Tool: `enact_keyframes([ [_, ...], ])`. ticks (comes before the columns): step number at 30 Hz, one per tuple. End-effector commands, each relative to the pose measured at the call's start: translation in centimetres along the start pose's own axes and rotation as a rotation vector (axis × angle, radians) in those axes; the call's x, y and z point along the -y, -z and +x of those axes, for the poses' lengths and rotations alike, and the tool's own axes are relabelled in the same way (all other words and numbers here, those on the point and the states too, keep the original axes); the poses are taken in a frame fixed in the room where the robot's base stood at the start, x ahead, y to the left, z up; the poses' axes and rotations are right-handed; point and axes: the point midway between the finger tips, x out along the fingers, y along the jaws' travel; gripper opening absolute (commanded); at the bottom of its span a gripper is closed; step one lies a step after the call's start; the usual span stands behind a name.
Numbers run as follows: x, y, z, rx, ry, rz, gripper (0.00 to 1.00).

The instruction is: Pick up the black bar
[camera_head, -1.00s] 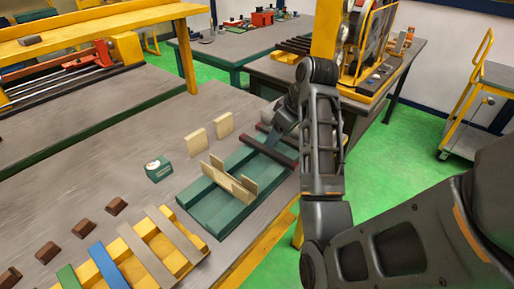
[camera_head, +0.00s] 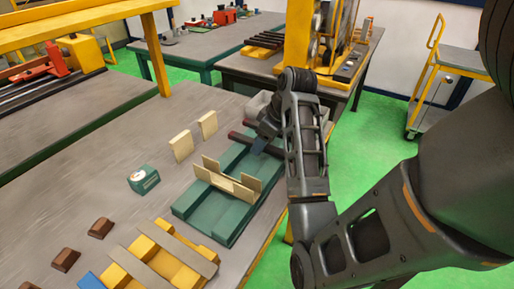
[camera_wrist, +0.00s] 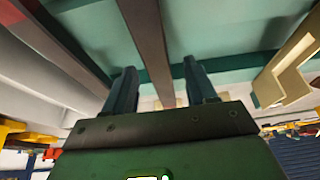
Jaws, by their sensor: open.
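A dark bar (camera_wrist: 148,40) runs lengthwise between the two fingers of my gripper (camera_wrist: 160,78) in the wrist view. The fingers stand apart on either side of it, with visible gaps, and do not close on it. In the head view my gripper (camera_head: 259,147) is over the far end of the green tray (camera_head: 217,222), where a dark bar (camera_head: 239,137) lies across the tray. My arm and gripper hide part of this bar. A second dark bar (camera_wrist: 62,38) lies to the left in the wrist view.
Pale slotted plates (camera_head: 226,183) stand on the tray near my gripper, and two more pale plates (camera_head: 181,145) stand on the table. A green-and-white box (camera_head: 143,179), brown blocks (camera_head: 101,227) and a yellow rack (camera_head: 176,256) are nearer. Bare grey tabletop lies left.

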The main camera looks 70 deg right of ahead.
Motion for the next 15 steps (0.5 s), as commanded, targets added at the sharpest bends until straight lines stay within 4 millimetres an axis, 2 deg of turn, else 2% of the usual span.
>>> enact_keyframes([
  [2, 0.01, 0.02, -0.03, 0.0, 0.0, 0.0, 0.56],
  [15, 0.02, 0.05, -0.02, 0.0, 0.0, -0.001, 0.15],
])
